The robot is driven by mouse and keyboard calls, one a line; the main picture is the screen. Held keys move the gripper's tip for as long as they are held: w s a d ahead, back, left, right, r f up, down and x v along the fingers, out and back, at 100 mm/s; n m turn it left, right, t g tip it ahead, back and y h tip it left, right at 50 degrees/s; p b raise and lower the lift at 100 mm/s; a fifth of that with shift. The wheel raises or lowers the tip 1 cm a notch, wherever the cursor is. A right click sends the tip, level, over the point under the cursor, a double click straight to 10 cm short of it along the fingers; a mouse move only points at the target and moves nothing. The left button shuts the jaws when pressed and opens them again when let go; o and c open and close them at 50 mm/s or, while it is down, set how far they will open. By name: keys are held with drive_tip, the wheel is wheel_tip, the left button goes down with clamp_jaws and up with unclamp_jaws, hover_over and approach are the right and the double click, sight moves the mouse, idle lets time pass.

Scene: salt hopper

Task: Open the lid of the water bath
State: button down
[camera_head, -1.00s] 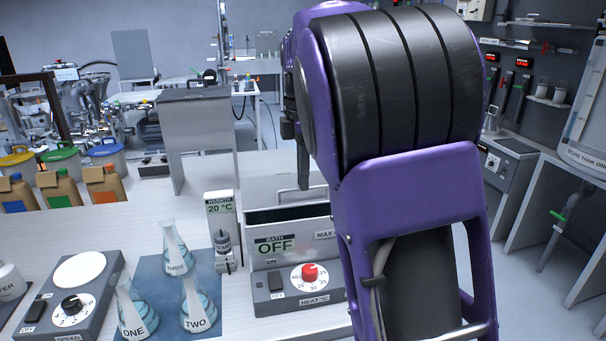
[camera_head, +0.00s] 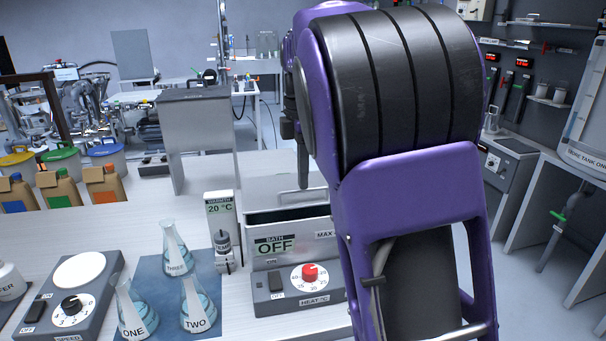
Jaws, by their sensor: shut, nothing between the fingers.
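The water bath (camera_head: 323,222) is a grey box on the bench, left of my arm, with a "BATH OFF" label and a red heat knob (camera_head: 310,272) on its front. Its dark inside shows at the top. Its lid (camera_head: 262,190) appears as a pale panel raised and leaning at the back of the bath. My gripper (camera_head: 303,168) points down just above and beside the lid, shut and empty. My purple and black arm hides part of the gripper and the right side of the bath. I cannot tell whether the fingers touch the lid.
A temperature probe unit (camera_head: 221,215) stands close left of the bath. Several labelled flasks (camera_head: 195,305) stand on a blue mat. A stirrer with a white plate (camera_head: 79,270) is farther left. A grey stand (camera_head: 195,115) rises behind on the left.

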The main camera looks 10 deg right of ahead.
idle(0.3)
drive_tip(key=c, duration=0.9)
unclamp_jaws()
drive_tip(key=shift+c, duration=0.2)
drive_tip(key=shift+r, duration=0.1)
wheel_tip(320, 180, up, 17)
drive_tip(key=p, duration=0.3)
drive_tip(key=shift+r, duration=0.1)
